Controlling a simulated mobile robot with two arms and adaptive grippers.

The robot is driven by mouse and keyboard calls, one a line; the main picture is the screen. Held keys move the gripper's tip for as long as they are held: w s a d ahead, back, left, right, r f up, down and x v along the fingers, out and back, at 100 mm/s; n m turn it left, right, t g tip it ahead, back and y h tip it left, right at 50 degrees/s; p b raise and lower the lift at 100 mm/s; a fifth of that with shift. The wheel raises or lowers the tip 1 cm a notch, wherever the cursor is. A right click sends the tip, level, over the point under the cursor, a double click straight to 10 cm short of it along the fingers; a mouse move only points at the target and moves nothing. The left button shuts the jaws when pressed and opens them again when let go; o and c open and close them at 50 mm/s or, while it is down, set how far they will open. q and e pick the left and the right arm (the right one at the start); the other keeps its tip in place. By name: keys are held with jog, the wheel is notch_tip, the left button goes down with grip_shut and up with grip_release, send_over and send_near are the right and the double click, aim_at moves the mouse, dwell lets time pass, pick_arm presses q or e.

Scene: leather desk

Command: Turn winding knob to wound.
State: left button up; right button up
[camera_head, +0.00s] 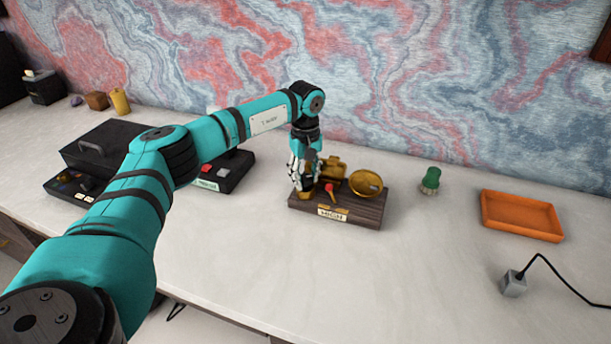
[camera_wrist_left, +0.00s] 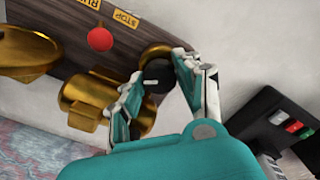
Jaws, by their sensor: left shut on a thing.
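A dark wooden base (camera_head: 365,210) carries a brass mechanism with a brass disc (camera_head: 366,182), a brass cylinder (camera_head: 334,164) and a red-tipped lever (camera_head: 329,187). My left gripper (camera_head: 304,188) reaches down over the base's left end. In the left wrist view its fingers (camera_wrist_left: 158,84) close on a round brass winding knob (camera_wrist_left: 157,52) at the end of the base. The fingers and a dark part hide some of the knob, so its turn position cannot be told. The red lever tip (camera_wrist_left: 100,39) shows near "STOP" and partly cut-off "RUN" labels. My right gripper is not in view.
A black box with red and white buttons (camera_head: 225,170) stands left of the base. A green-topped stamp-like object (camera_head: 430,181), an orange tray (camera_head: 521,214) and a grey cube with a cable (camera_head: 512,284) lie to the right. The front desk area is clear.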

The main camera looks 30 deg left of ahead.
aim_at(306, 176)
pick_arm(q)
jog(key=shift+r, duration=0.1)
jog(key=o, duration=1.1)
jog(key=shift+o, duration=0.2)
notch_tip(306, 176, up, 12)
